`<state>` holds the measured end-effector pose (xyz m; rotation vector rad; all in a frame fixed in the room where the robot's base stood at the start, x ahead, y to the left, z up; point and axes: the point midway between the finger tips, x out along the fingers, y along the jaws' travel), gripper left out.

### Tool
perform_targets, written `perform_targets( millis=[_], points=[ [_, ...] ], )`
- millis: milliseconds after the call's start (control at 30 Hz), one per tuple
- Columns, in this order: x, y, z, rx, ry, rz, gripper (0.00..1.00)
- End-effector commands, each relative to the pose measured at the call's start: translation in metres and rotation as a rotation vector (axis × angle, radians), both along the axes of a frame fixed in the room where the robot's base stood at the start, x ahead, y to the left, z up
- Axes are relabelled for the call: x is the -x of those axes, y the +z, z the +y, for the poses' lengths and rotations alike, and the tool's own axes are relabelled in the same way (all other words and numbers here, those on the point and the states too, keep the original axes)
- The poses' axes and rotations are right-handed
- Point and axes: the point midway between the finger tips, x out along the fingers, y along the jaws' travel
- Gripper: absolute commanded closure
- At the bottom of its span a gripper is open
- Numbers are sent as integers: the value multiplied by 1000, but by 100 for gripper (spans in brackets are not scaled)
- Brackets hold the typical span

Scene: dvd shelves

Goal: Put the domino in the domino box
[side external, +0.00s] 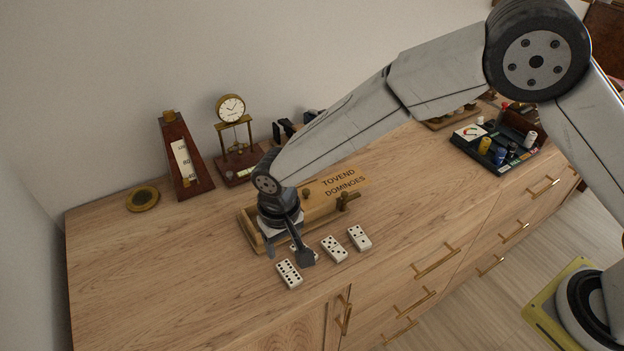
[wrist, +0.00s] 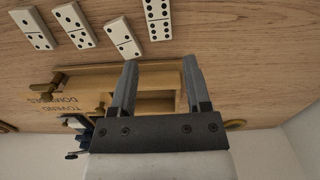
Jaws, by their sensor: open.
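Several white dominoes with black pips lie flat in a row on the wooden top, in front of the box. In the side view, one domino (side external: 289,274) lies nearest the front edge, and two others (side external: 334,249) lie to its right; another is mostly hidden behind a finger. The wrist view shows the dominoes (wrist: 157,18) beyond my fingertips. The wooden domino box (side external: 318,208) has a lid lettered "TOVEND DOMINOES" and an open part under my gripper. My gripper (side external: 288,256) is open and empty, by the box's front edge; its fingers also show in the wrist view (wrist: 160,65).
A metronome (side external: 183,160), a gold clock (side external: 231,108) and a round brass piece (side external: 142,198) stand behind and left of the box. A dark tray of small items (side external: 494,147) sits at the right. The top's left front is clear.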

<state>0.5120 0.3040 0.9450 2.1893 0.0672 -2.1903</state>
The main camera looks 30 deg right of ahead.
Motion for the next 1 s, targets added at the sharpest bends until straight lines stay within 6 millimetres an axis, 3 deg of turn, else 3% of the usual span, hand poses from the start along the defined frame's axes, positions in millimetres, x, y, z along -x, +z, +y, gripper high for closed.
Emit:
perform_targets(
  millis=[167,500,767,1000],
  points=[
    [0,-2,0,0,0,1,38],
    [0,-25,0,0,0,1,38],
    [0,-29,0,0,0,0,38],
    [0,-50,-1,1,0,1,38]
  ],
)
